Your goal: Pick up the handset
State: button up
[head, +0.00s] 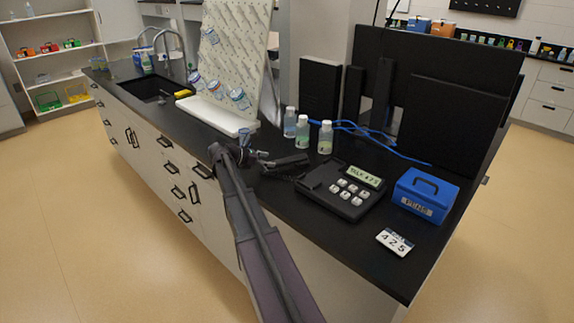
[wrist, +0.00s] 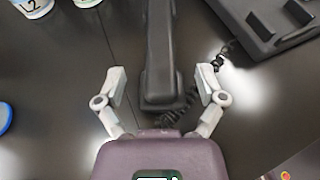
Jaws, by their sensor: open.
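The black handset (wrist: 161,52) lies on the dark counter, long and upright in the wrist view, its near end between my fingers. In the head view the handset (head: 288,162) lies left of the phone base, partly behind my arm. A coiled cord (wrist: 226,52) runs beside it. The phone base (head: 320,185) has several light keys and a lit display reading what looks like CALL 425; its edge (wrist: 262,40) shows at upper right in the wrist view. My gripper (wrist: 161,88) is open, one finger on each side of the handset, with gaps. In the head view my gripper (head: 247,155) is near the handset's left end.
Several capped bottles (head: 302,134) stand behind the handset. A blue box (head: 424,195) and a card reading 425 (head: 394,242) are right of the phone. A white pegboard rack (head: 238,60) stands at left behind, with a sink (head: 150,88) beyond. Dark panels (head: 452,125) stand behind.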

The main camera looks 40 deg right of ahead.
aim_at(280, 161)
jog(key=shift+b+x, duration=0.75)
jog(key=shift+x, duration=1.7)
jog(key=shift+r, duration=0.1)
grip_shut()
